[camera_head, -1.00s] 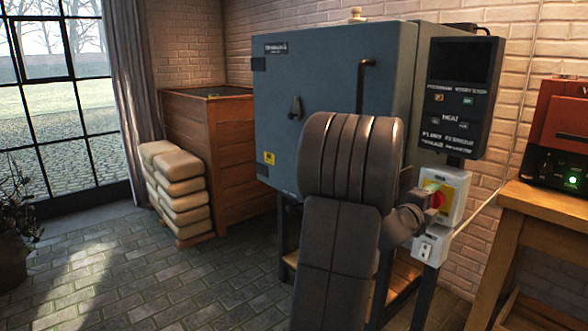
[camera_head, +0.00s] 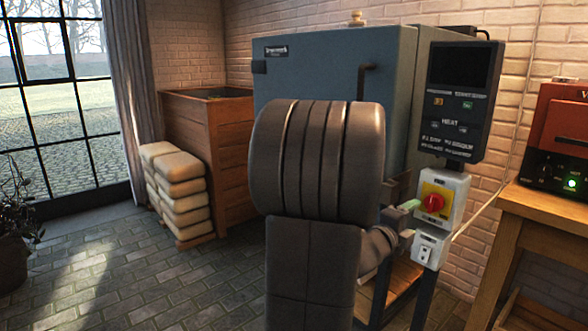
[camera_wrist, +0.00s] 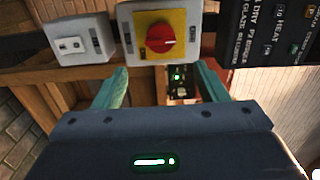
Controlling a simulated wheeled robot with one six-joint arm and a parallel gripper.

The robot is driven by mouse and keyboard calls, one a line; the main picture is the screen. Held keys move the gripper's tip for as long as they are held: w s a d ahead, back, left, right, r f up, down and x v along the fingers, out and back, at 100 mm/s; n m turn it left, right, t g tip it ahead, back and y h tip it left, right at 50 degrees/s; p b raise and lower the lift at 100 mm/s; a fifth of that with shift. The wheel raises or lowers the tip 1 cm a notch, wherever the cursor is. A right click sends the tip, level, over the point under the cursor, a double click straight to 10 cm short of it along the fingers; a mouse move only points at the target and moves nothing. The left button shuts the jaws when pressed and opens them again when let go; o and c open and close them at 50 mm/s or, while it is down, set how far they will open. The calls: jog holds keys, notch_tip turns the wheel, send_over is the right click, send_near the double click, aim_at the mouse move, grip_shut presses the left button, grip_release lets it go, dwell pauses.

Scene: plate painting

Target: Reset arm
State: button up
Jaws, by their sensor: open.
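My gripper (camera_wrist: 155,78) is open and empty, its two green fingers spread apart in the wrist view. In the head view my gripper (camera_head: 410,206) shows only partly, behind my dark arm and just left of the switch box. The red rotary switch (camera_head: 434,203) sits on a yellow plate on a pale box. It also shows in the wrist view (camera_wrist: 161,40), beyond and between the fingers, with a gap and no contact visible. The blue-grey kiln (camera_head: 310,75) stands behind my arm, which hides much of its front.
A socket box (camera_head: 429,250) is mounted below the switch, and a dark control panel (camera_head: 455,95) above it. A wooden table (camera_head: 540,215) with a red machine (camera_head: 560,130) stands at right. Stacked sacks (camera_head: 180,195) and a wooden crate (camera_head: 215,155) are at left.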

aim_at(430, 206)
jog(key=b+x, duration=0.1)
jog(key=x, duration=1)
jog(key=shift+w+d, duration=0.15)
jog(key=shift+d, duration=0.1)
jog(key=shift+a+f+m+b, duration=0.15)
jog(key=shift+m+b, duration=0.35)
jog(key=shift+b, duration=0.05)
jog(key=shift+m+b, duration=0.3)
jog(key=shift+m, duration=0.2)
jog(key=m+b, duration=0.3)
jog(key=m, duration=0.3)
jog(key=shift+a+m, duration=0.1)
jog(key=shift+m, duration=0.3)
jog(key=m+b, duration=0.1)
jog(key=m, duration=0.8)
jog(key=shift+b, duration=0.35)
